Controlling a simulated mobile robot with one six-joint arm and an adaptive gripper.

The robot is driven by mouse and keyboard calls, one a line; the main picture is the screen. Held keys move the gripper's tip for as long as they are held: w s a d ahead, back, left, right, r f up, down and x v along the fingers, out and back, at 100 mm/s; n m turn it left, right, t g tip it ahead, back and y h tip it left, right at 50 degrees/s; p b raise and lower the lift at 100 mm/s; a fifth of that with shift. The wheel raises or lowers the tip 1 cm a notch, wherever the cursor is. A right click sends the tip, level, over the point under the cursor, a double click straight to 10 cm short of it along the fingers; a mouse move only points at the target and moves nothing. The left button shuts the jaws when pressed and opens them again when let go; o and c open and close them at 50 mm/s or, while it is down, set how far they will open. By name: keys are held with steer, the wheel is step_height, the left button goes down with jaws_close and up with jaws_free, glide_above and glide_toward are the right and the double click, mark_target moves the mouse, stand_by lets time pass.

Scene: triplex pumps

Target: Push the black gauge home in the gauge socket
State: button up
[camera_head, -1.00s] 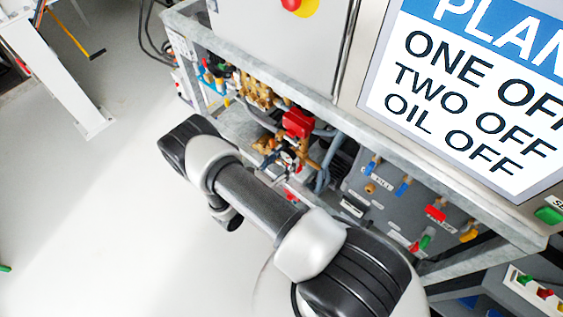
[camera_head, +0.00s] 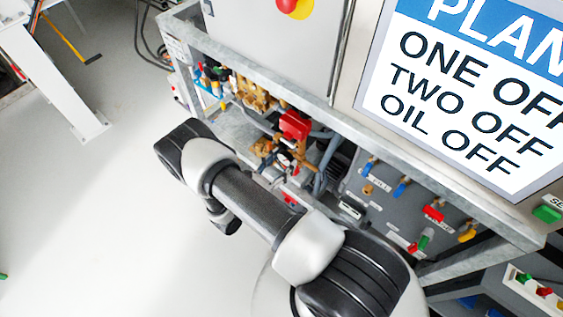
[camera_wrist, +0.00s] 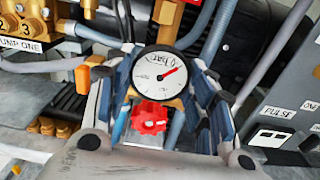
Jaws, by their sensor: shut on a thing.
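The black gauge (camera_wrist: 161,73) shows in the wrist view with its white dial and red needle facing the camera, its rim dark. My gripper (camera_wrist: 161,62) has its blue-grey fingers on either side of the gauge and is shut on it. A red knob (camera_wrist: 148,118) shows just below the dial, between the fingers. The gauge socket is hidden behind the gauge and fingers, so I cannot tell how deep the gauge sits.
A red block (camera_head: 294,125) and brass fittings (camera_head: 250,92) crowd the pump bay under the frame rail (camera_head: 330,112). Grey hoses (camera_wrist: 212,45) run close behind the gauge. A grey panel with coloured valves (camera_head: 400,187) stands to the right. Open floor (camera_head: 90,220) lies left.

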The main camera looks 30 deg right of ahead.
steer(key=shift+x, duration=1.1)
stand_by(1.1)
steer(key=o, duration=1.5)
steer(key=v, duration=1.2)
